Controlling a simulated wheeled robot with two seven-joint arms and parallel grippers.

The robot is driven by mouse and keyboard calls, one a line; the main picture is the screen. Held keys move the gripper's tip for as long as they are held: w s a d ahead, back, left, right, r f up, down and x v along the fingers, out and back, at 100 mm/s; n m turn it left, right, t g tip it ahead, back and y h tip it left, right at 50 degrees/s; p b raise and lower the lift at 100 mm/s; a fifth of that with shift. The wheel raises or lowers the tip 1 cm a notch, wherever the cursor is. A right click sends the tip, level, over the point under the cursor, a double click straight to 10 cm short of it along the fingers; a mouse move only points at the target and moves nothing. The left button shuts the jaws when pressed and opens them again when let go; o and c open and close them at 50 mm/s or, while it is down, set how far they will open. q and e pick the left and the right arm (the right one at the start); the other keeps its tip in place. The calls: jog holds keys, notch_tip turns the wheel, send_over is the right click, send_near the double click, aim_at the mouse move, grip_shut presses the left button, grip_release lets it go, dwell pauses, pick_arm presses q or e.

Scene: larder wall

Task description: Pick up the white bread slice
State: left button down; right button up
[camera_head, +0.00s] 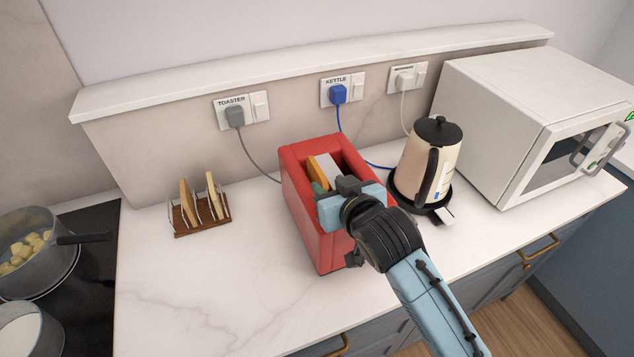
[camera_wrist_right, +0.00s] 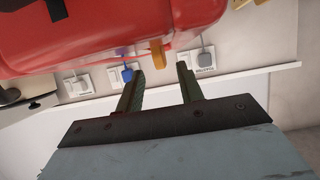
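A wooden rack (camera_head: 203,228) with wire dividers stands on the counter, left of the red toaster (camera_head: 302,225). It holds two upright slices: a tan slice (camera_head: 187,203) and a paler slice (camera_head: 213,196), which looks like the white bread slice. An orange-tan slice (camera_head: 317,172) stands in the toaster; its edge also shows beyond my fingertips in the right wrist view (camera_wrist_right: 157,55). My right gripper (camera_head: 334,188) is over the toaster's front part. In the right wrist view its fingers (camera_wrist_right: 160,80) are apart, with nothing visibly held. My left gripper is not in view.
A cream kettle (camera_head: 418,165) on its black base stands right of the toaster, with a white microwave (camera_head: 490,120) beyond. A pot of yellow pieces (camera_head: 25,248) sits on the hob at left. Cords hang from wall sockets behind. The counter front left is clear.

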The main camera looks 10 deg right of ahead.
aim_at(325, 181)
jog(key=shift+x, duration=1.55)
jog(key=shift+f, duration=0.1)
grip_shut()
